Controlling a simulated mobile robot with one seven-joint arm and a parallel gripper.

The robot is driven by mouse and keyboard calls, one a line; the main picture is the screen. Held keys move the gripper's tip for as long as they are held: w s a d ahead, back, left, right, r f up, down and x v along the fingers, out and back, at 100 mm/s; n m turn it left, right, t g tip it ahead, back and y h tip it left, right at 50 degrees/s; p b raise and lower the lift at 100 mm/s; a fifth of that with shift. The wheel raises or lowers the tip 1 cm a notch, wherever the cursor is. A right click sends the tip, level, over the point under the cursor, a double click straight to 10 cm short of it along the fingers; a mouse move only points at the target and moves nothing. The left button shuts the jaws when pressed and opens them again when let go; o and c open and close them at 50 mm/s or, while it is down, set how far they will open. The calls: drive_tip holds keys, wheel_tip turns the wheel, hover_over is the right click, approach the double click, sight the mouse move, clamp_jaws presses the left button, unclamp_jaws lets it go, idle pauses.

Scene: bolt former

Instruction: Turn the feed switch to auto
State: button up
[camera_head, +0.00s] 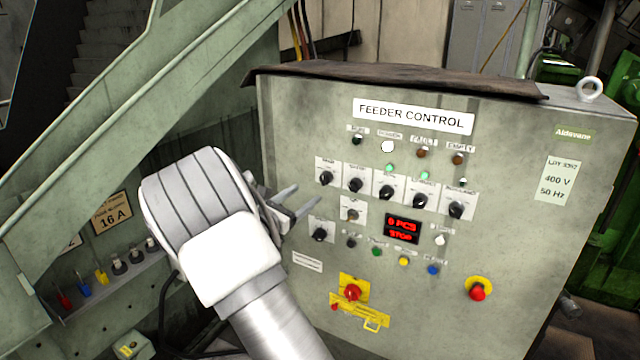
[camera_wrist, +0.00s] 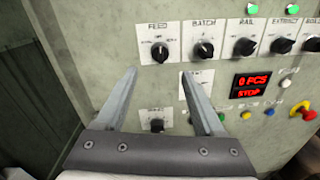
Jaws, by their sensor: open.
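The feed switch (camera_wrist: 159,52) is a black rotary knob on a white plate marked FEED, at the left end of a row of similar knobs in the wrist view. In the head view it is the leftmost knob (camera_head: 326,178) of the upper row. The small position marks on its plate are too blurred to read. My gripper (camera_wrist: 157,80) is open and empty, its two fingers pointing at the panel, with the feed switch showing between and beyond the tips. In the head view my gripper (camera_head: 306,200) is just left of the panel's knobs, apart from the feed switch.
The grey FEEDER CONTROL panel (camera_head: 290,120) carries a BATCH knob (camera_wrist: 204,50) right beside the feed switch and another knob (camera_head: 320,235) below. A red display (camera_head: 402,229) reads 0 PCS, STOP. A green sloping beam (camera_head: 130,130) stands left of my arm.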

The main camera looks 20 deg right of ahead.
sight(322, 181)
drive_tip(key=x, duration=0.8)
drive_tip(key=shift+w+d, duration=0.3)
clamp_jaws()
